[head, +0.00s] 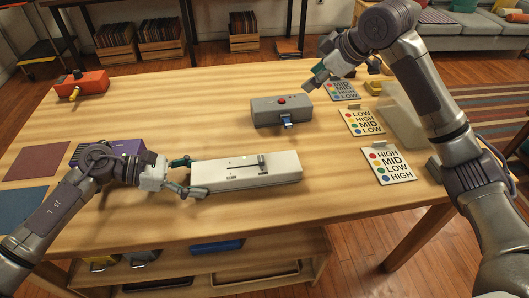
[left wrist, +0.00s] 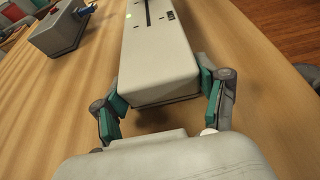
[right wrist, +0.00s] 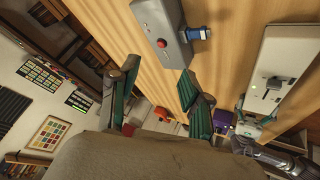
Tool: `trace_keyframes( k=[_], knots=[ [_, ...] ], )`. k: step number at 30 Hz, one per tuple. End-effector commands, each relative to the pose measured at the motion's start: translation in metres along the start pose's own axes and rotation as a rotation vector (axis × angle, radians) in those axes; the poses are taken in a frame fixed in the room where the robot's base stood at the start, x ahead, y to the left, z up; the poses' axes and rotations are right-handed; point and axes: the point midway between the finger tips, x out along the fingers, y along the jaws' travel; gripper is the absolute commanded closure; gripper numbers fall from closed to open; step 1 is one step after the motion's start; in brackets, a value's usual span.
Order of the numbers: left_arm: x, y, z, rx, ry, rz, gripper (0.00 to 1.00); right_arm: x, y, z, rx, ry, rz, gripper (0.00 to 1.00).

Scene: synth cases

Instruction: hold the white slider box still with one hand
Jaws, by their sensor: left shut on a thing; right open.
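The white slider box (head: 245,173) lies flat on the wooden table, with a dark slider slot and a slider knob on its top. My left gripper (head: 184,176) is at the box's left end, its two fingers on either side of it. In the left wrist view the fingers (left wrist: 166,105) press on both sides of the near end of the box (left wrist: 158,60). In the right wrist view the box (right wrist: 282,70) is at the upper right. My right gripper (head: 312,80) is open and empty above the table, behind the grey box and apart from it.
A grey box (head: 272,109) with a red button and a blue part stands behind the slider box. Cards with coloured dots (head: 387,165) lie to the right, near a clear bin (head: 402,117). A red box (head: 80,85) and a purple box (head: 120,148) are at the left.

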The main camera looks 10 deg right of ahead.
Motion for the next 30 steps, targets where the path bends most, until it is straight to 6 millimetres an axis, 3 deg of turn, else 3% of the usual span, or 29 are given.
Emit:
trace_keyframes(
  k=[3,6,9,13,17,30],
  knots=[
    [0.0,0.0,-0.001,-0.001,0.001,0.0,0.69,-0.009,-0.061,-0.023,-0.188,-0.037,-0.217,0.52],
    [0.0,0.0,-0.001,-0.001,0.001,0.0,0.69,-0.018,-0.1,-0.027,-0.307,-0.073,-0.367,0.52],
    [0.0,0.0,-0.001,-0.001,0.001,0.0,0.69,-0.027,-0.125,-0.027,-0.389,-0.101,-0.474,0.52],
    [0.0,0.0,-0.001,-0.001,0.001,0.0,0.69,-0.034,-0.143,-0.024,-0.444,-0.122,-0.55,0.52],
    [0.0,0.0,-0.001,-0.001,0.001,0.0,0.69,-0.028,-0.152,-0.021,-0.456,-0.127,-0.573,0.52],
    [0.0,0.0,-0.001,0.0,0.001,-0.001,0.69,0.041,-0.191,-0.002,-0.452,-0.126,-0.571,0.52]
  ],
)
